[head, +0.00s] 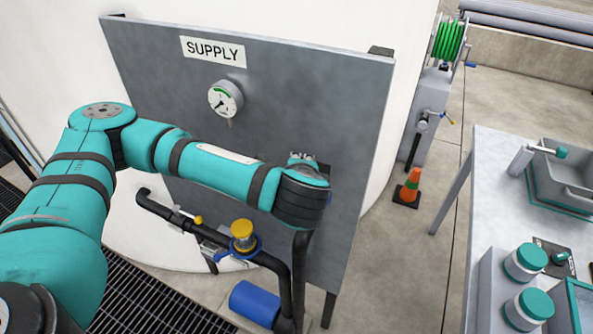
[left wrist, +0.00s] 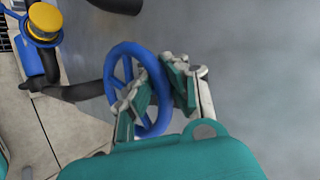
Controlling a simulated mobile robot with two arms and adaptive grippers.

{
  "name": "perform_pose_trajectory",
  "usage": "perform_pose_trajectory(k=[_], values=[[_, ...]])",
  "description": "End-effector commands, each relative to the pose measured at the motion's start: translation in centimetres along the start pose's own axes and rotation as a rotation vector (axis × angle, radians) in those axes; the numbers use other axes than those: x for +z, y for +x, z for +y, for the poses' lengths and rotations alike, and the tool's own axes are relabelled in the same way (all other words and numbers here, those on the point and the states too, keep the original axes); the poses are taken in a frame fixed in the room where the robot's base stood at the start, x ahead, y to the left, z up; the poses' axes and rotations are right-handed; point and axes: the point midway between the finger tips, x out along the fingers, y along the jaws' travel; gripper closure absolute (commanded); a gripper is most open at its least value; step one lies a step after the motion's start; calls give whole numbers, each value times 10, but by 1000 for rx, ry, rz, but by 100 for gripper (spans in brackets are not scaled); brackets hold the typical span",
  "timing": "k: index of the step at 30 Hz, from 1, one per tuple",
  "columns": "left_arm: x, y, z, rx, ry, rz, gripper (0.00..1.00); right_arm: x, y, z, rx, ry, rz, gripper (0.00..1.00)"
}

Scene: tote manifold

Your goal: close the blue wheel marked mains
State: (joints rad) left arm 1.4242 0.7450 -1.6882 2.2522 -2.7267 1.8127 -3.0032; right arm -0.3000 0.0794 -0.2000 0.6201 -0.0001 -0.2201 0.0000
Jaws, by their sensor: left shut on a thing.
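The blue wheel (left wrist: 115,57), a spoked handwheel in front of the grey panel, shows in the left wrist view. My left gripper (left wrist: 162,86) is shut on its rim, with one finger on each side of the rim's right part. In the head view my arm reaches across the panel (head: 330,110), and my left gripper (head: 303,160) is mostly behind my own wrist. The wheel is hidden there. No mains label can be read in either view. My right gripper is not in view.
A SUPPLY sign (head: 213,51) and a gauge (head: 225,98) are on the panel. A yellow-capped fitting (head: 243,232) with a blue ring sits on black pipes below my arm. A blue cylinder (head: 254,303) lies low. A workbench (head: 500,190) and an orange cone (head: 408,189) stand right.

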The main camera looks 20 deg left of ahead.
Motion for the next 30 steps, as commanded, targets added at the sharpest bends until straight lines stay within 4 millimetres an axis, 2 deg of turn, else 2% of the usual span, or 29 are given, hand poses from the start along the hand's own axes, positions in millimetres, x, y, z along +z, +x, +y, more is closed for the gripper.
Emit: perform_pose_trajectory(k=[18, 19, 25, 30], values=[[-2, -2, -3, -20, 30, -25, 100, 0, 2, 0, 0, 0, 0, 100], [-2, -2, -3, -20, 30, -25, 90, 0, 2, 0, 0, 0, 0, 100], [-2, -1, -2, -18, 31, -25, 64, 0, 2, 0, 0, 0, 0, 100], [-2, -1, -1, -16, 32, -25, 62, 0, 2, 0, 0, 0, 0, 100]])
